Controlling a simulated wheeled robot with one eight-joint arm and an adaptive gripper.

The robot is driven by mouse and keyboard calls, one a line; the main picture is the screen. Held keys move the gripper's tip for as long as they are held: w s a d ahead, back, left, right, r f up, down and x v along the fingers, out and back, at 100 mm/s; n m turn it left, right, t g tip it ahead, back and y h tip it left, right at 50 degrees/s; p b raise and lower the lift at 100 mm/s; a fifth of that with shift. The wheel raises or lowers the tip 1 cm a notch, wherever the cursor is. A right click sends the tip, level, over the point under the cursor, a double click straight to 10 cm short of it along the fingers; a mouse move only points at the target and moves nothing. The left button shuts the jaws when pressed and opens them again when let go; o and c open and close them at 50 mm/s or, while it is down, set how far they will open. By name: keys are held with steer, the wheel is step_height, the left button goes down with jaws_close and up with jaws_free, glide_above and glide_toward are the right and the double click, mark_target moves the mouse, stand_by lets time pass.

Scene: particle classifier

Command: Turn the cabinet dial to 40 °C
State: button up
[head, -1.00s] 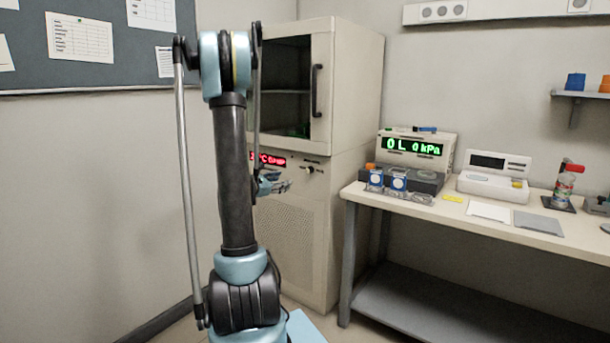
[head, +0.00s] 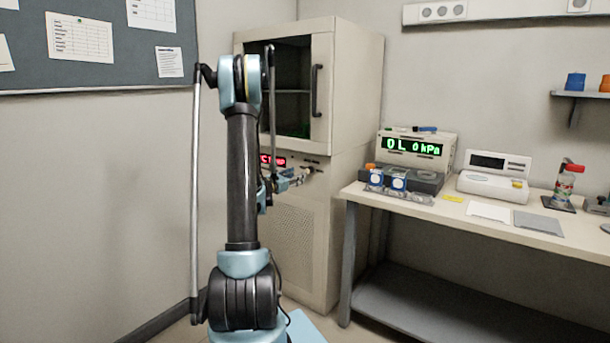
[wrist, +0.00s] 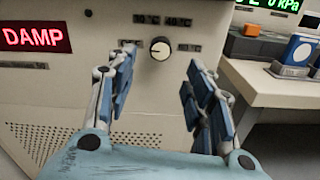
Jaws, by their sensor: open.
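The cabinet (head: 362,100) stands in the corner, with a dark window and a handle above its control panel. In the wrist view its dial (wrist: 160,48) is a small white knob with a dark rim, set among dark temperature labels. The labels are small; one at the upper right (wrist: 178,21) seems to read 40 °C. A red display (wrist: 35,39) to the left reads DAMP. My gripper (wrist: 160,72) is open and empty, its blue-padded fingers apart below and either side of the dial, not visibly touching it. In the head view my gripper (head: 300,178) is at the panel, and hides the dial.
A bench (head: 480,215) stands right of the cabinet, carrying a green-lit kPa instrument (head: 415,146), a white device (head: 493,187) and small items. A vertical handle (head: 316,90) projects from the cabinet door above the panel. A perforated panel (head: 295,240) lies below the controls.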

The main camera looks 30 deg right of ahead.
mark_target(308, 171)
steer(key=x, duration=0.8)
steer(key=shift+w+d, duration=0.1)
steer(key=shift+d, duration=0.2)
steer(key=c, duration=1.1)
